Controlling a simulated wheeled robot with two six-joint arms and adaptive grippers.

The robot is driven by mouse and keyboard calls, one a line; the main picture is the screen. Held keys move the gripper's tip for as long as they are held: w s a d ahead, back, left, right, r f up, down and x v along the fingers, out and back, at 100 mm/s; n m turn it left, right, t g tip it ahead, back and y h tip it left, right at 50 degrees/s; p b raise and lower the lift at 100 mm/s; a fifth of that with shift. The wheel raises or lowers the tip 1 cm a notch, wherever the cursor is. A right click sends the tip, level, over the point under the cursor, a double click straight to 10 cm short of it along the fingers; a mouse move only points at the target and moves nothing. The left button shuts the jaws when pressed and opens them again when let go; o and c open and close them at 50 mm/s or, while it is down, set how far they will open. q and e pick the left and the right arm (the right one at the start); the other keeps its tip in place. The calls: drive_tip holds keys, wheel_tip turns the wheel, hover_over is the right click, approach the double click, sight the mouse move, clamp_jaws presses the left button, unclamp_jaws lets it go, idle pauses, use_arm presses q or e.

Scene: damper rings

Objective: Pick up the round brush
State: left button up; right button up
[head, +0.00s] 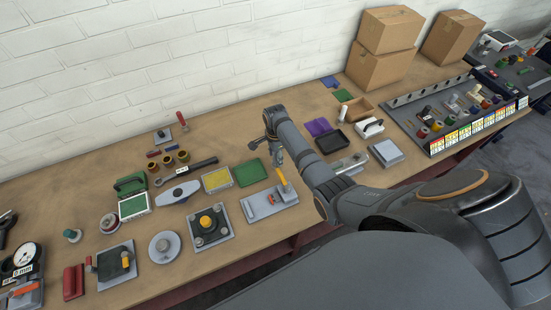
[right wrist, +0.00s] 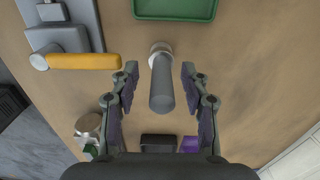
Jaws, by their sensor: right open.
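In the right wrist view, a dark grey cylinder with a pale ring at its far end, which looks like the round brush (right wrist: 161,92), stands between my right fingers. Its handle points towards the camera. My right gripper (right wrist: 160,72) is open, with one finger on each side of it and a gap on both sides. In the head view my right gripper (head: 277,154) hangs over the bench near the green tray (head: 250,172); I cannot make out the brush there. My left gripper is not in view.
A toggle clamp with a yellow handle (head: 282,180) sits close to the gripper; it also shows in the right wrist view (right wrist: 85,62). A yellow tray (head: 217,180), a wrench (head: 190,170) and a black tray (head: 331,141) lie nearby. Cardboard boxes (head: 381,69) stand at the back.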

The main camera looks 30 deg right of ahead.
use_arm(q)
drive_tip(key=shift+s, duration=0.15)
use_arm(e)
drive_tip(key=shift+w+f, duration=0.1)
drive_tip(key=shift+f, duration=0.25)
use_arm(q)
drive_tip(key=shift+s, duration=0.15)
use_arm(e)
clamp_jaws()
drive_tip(key=shift+r, duration=0.1)
